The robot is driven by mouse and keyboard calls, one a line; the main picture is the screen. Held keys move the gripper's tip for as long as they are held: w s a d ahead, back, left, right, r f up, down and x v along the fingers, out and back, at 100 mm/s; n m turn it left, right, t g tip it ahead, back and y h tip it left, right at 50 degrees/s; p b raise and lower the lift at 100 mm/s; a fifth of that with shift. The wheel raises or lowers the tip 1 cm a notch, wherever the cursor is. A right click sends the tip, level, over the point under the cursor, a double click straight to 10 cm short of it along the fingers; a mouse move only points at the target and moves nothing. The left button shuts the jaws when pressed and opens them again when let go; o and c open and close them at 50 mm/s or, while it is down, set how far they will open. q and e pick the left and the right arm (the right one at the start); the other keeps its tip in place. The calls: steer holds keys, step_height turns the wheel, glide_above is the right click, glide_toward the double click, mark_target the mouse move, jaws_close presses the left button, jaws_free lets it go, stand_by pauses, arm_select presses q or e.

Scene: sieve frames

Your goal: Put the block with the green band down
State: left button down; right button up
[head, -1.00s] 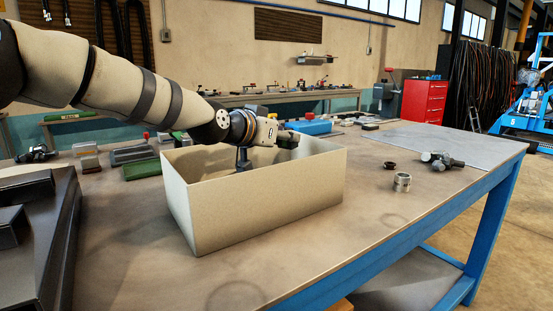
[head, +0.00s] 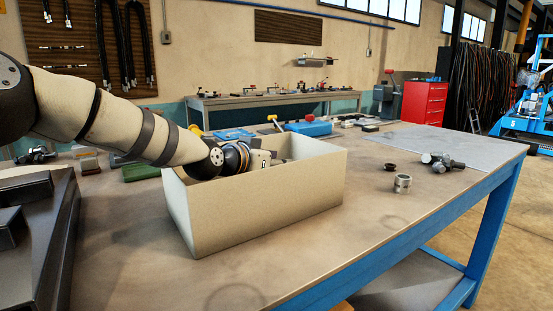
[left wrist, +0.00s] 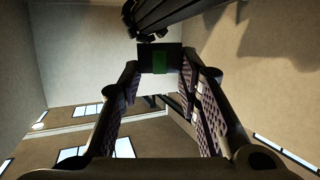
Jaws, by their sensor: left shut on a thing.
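The open beige box (head: 270,201) stands on the workbench in the head view. My left gripper (head: 259,160) reaches down into it, and the near wall hides its fingertips. In the left wrist view, the two fingers of my left gripper (left wrist: 160,84) are closed on the dark block with the green band (left wrist: 160,61), held between the tips. In the head view the block is hidden. I cannot tell whether it touches the box floor. My right gripper is not in view.
A dark ribbed shape (left wrist: 182,14) lies beyond the block in the left wrist view. On the bench (head: 345,232), a metal ring (head: 402,183) and a metal fitting (head: 441,160) lie right of the box. The front right of the bench is clear.

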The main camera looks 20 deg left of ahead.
arm_select(q)
steer(key=c, duration=1.2)
jaws_free()
steer(key=shift+s+a+r, duration=0.1)
steer(key=shift+s+r, duration=0.15)
steer(key=shift+r, duration=0.3)
steer(key=shift+s+a+r, duration=0.1)
steer(key=shift+s+r, duration=0.15)
steer(key=shift+r, duration=0.3)
steer(key=v, duration=0.2)
steer(key=p+v, duration=0.1)
steer(key=v, duration=0.3)
steer(key=shift+s+f+p, duration=0.2)
steer(key=shift+f+p, duration=0.1)
steer(key=shift+p, duration=0.1)
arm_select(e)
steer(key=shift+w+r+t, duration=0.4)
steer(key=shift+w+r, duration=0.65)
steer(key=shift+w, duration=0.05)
